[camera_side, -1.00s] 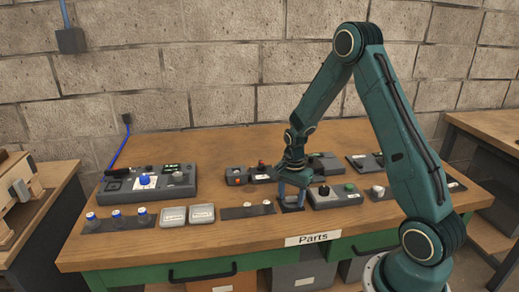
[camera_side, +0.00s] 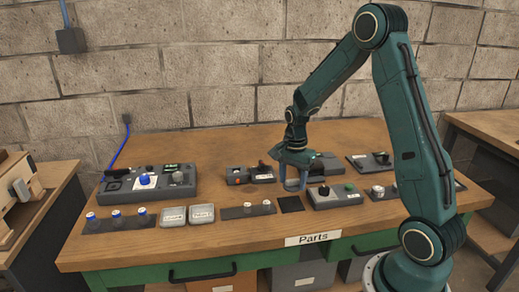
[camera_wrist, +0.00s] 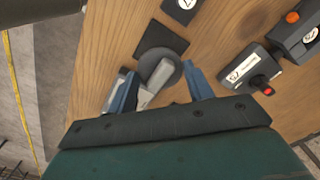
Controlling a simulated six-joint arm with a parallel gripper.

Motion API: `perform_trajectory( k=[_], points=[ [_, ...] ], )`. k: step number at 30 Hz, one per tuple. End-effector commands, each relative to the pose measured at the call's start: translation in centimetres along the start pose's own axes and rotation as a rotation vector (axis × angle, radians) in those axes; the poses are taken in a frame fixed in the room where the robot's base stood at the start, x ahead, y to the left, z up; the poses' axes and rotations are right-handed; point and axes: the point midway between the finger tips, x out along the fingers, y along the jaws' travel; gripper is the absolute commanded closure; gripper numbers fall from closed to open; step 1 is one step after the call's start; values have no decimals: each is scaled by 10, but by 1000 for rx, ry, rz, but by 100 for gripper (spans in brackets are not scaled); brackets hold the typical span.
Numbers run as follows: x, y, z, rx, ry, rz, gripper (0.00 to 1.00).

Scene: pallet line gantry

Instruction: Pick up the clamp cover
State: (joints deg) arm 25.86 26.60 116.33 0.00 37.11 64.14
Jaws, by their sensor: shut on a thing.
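The clamp cover, a dark grey round piece with a lighter grey bar across it, shows between my fingers in the wrist view (camera_wrist: 157,72). My gripper (camera_wrist: 162,88) is shut on it, with one blue finger on each side. In the side view, my gripper (camera_side: 293,186) is a little above the bench, beside and above a bare black square pad (camera_side: 290,204). The pad also shows bare in the wrist view (camera_wrist: 162,38). In the side view, the cover is mostly hidden by the fingers and too small to make out.
A control panel (camera_side: 148,183) is farther left. The back of the wooden bench (camera_side: 220,145) is clear.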

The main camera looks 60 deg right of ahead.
Motion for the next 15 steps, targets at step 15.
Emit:
perform_trajectory(
  k=[15],
  points=[
    [-108, 0, 0, 0, 2, -4, 71]
  ],
)
